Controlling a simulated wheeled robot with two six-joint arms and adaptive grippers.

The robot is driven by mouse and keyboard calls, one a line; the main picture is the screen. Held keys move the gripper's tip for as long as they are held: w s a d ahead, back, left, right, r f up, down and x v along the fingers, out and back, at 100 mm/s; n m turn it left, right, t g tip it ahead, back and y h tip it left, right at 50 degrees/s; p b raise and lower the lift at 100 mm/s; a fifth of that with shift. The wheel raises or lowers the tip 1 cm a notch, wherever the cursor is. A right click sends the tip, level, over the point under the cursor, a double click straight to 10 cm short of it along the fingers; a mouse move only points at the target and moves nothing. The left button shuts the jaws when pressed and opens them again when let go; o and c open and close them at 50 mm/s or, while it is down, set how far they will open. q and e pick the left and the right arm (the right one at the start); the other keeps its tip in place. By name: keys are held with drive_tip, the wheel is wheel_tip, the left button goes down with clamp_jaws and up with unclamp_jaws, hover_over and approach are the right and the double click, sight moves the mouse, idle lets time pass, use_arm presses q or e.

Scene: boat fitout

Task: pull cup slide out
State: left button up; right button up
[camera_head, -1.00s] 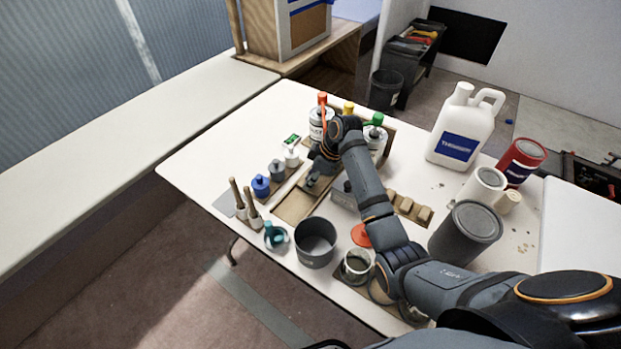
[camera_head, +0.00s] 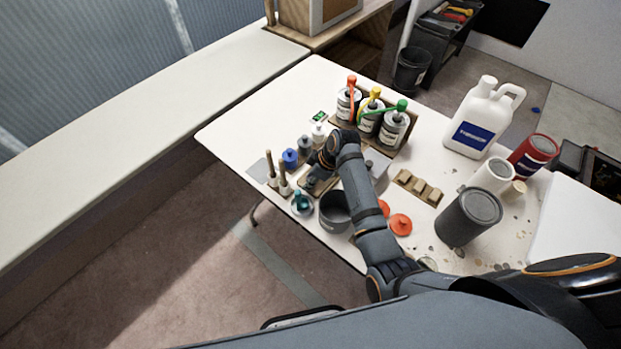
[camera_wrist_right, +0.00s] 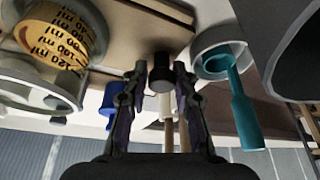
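The cup slide is a flat wooden board (camera_head: 318,184) on the white table; my right arm hides part of it. In the right wrist view the edge of a wooden board (camera_wrist_right: 118,28) shows at the top, with a small dark knob (camera_wrist_right: 160,77) standing out from it. My right gripper (camera_head: 312,184) is low at the board's front. In the right wrist view my right gripper (camera_wrist_right: 160,68) has one finger on each side of the knob, close against it, and looks shut on it. My left gripper is not in view.
A grey pot (camera_head: 334,212) stands just right of the gripper. A teal-handled item in a white cup (camera_head: 301,205), brushes (camera_head: 279,180) and a blue bottle (camera_head: 290,158) stand close by. Pump-top cans (camera_head: 368,122) are behind. Orange-red lids (camera_head: 400,225) lie to the right.

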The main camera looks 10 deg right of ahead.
drive_tip(key=o, duration=0.3)
drive_tip(key=v, duration=1.2)
